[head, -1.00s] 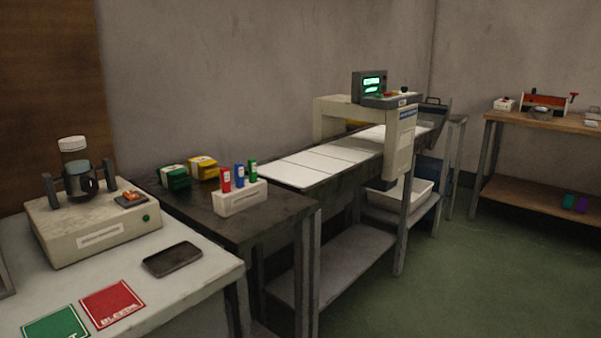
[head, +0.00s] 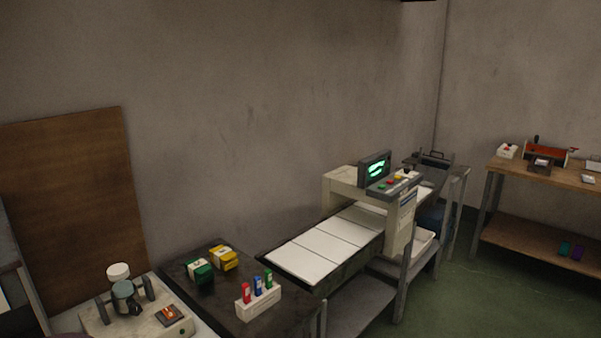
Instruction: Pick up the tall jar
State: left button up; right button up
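A clear jar with a white lid (head: 118,271) stands upright at the lower left of the head view. It appears to be the tall jar. It sits on a pale box-shaped device (head: 150,320), between two dark upright posts, with a grey ring or cup around its lower part. Whether another jar is present I cannot tell. Neither of my grippers is in view.
A dark table beside the device holds green (head: 199,271) and yellow (head: 223,258) boxes and a white rack (head: 258,304) of small coloured packs. A conveyor with white panels (head: 318,249) runs under a machine (head: 400,215). Green floor (head: 480,285) is open at right.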

aim_at(123, 288)
jog(key=i+u, duration=0.2)
jog(key=u, duration=0.8)
